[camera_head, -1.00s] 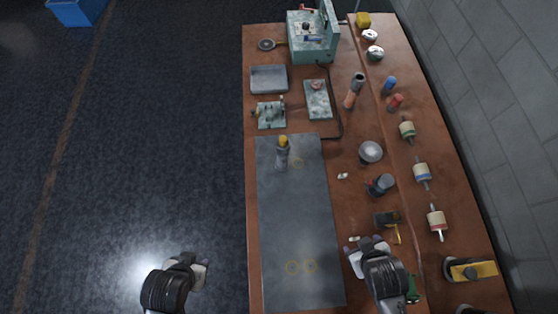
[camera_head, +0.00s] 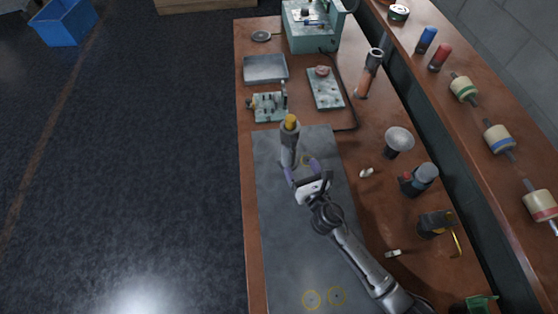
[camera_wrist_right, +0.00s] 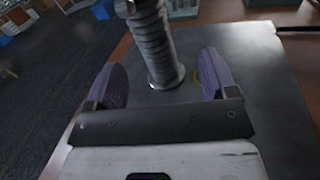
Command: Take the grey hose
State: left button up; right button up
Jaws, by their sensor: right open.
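The grey hose (camera_head: 289,150) stands upright on the dark mat (camera_head: 285,240), near its far end, with a yellow top. In the right wrist view the ribbed grey hose (camera_wrist_right: 154,45) stands ahead, its flared foot on the mat, lined up between the two purple fingertips. My right gripper (camera_head: 307,175) is open and empty, just on the near side of the hose; its fingers also show in the right wrist view (camera_wrist_right: 163,78). I cannot tell how far between the fingers the hose is. My left gripper is out of view.
A green fixture (camera_head: 270,107) and a flat green plate (camera_head: 325,90) stand beyond the mat, with a grey tray (camera_head: 265,70) behind. A round-headed item (camera_head: 399,140) and small tools stand to the right. A raised shelf with spools (camera_head: 498,138) runs along the right.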

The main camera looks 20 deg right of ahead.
aim_at(292, 158)
jog(key=shift+w+a+f+n+y, duration=0.3)
jog(key=shift+w+a+f+n, duration=0.1)
jog(key=shift+w+n, duration=0.25)
jog(key=shift+w+a+r+b, duration=0.1)
jog(key=shift+w+a+b, duration=0.15)
jog(key=shift+w, duration=1.45)
jog(key=shift+w+a+b, duration=0.15)
jog(key=shift+w+a, duration=0.05)
jog(key=shift+w, duration=1.45)
jog(key=c, duration=1.2)
